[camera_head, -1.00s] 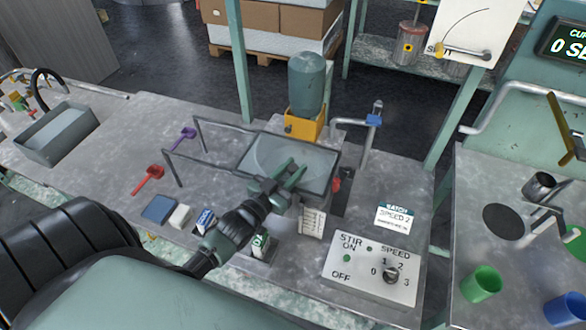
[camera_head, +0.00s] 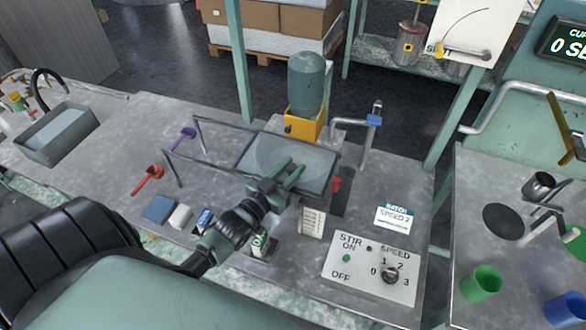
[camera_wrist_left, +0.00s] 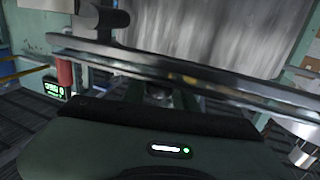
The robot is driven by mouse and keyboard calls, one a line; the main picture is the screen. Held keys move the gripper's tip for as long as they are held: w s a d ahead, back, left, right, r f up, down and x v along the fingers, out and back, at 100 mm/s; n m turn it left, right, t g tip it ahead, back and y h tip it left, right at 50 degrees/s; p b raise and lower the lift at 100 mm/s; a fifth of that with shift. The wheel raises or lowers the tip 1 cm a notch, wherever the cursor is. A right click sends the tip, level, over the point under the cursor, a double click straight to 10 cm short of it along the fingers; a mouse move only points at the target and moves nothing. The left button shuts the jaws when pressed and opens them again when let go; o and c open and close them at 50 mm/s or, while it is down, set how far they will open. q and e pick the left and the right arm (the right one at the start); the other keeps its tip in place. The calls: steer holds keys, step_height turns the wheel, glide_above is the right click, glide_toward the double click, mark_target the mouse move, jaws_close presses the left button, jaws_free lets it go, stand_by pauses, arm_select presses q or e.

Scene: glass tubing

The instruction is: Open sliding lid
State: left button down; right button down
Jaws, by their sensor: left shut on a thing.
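The sliding lid (camera_head: 262,152) is a grey, glassy flat panel over the vessel beneath the green motor. Two thin dark rails (camera_head: 205,152) run from it to the left on posts. My left gripper (camera_head: 290,175) is at the lid's front part, with its green fingers over the panel. It is shut on the lid's front edge or a handle there; the fingers hide which. In the left wrist view a dark bar (camera_wrist_left: 200,78) crosses just past my gripper, and the fingertips are hardly visible. My right gripper is not in view.
A motor (camera_head: 306,85) on a yellow mount stands behind the lid. A tap pipe (camera_head: 366,140) with a blue part stands to its right. The stir and speed panel (camera_head: 350,270) is at front right.

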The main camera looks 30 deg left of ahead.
arm_select(q)
steer(key=s+a+b, duration=0.1)
steer(key=s+a, duration=0.1)
steer(key=a, duration=0.9)
steer(key=s+a+b, duration=0.1)
steer(key=s+a, duration=0.2)
steer(key=a, duration=0.8)
steer(key=shift+s+a, duration=0.2)
steer(key=c, duration=1.1)
jaws_free()
steer(key=s, duration=0.7)
steer(key=shift+s+b, duration=0.3)
steer(key=shift+s, duration=0.1)
steer(key=shift+s+f, duration=0.1)
